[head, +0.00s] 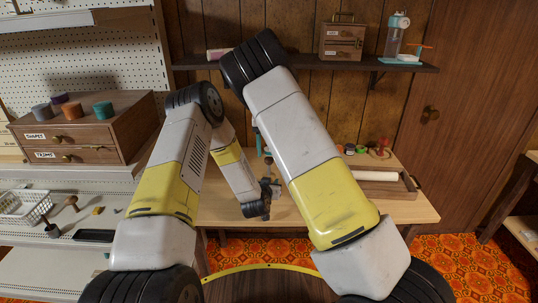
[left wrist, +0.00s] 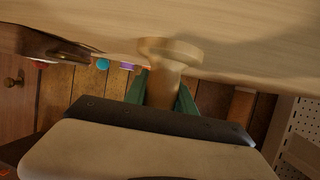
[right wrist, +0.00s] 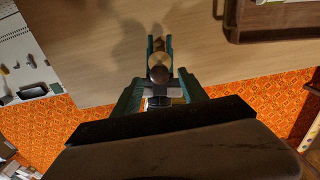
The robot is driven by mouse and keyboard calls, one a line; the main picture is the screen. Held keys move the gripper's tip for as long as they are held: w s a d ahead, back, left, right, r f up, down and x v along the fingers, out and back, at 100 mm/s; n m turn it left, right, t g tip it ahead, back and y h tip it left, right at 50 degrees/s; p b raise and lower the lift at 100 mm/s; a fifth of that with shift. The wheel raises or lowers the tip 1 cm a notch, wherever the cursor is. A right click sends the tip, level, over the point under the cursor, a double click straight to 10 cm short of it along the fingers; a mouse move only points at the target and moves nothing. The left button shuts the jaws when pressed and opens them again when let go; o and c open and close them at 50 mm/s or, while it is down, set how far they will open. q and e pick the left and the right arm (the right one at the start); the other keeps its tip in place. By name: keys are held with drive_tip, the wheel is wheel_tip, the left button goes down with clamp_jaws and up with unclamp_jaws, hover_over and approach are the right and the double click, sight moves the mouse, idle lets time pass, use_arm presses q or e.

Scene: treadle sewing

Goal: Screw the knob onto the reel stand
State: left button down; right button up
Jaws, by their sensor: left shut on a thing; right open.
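The reel stand (left wrist: 168,80) is a pale wooden post with a round flange, seen in the left wrist view. My left gripper (left wrist: 165,92) is shut on it, with a green finger on each side. A round brown piece, which looks like the knob (right wrist: 158,73), sits between the fingers of my right gripper (right wrist: 159,50) in the right wrist view. Those fingers are open and point down. Whether they touch it, and how it meets the stand, I cannot tell. In the head view the right gripper (head: 263,145) is above the left gripper (head: 270,188), partly hidden by my right arm.
A wooden tray (head: 404,190) with a pale roll lies on the right of the table (head: 225,210). Several small coloured rolls (head: 362,149) stand behind it.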

wheel_tip(320, 180, up, 2)
drive_tip(key=shift+r, duration=0.15)
drive_tip(key=shift+c, duration=0.4)
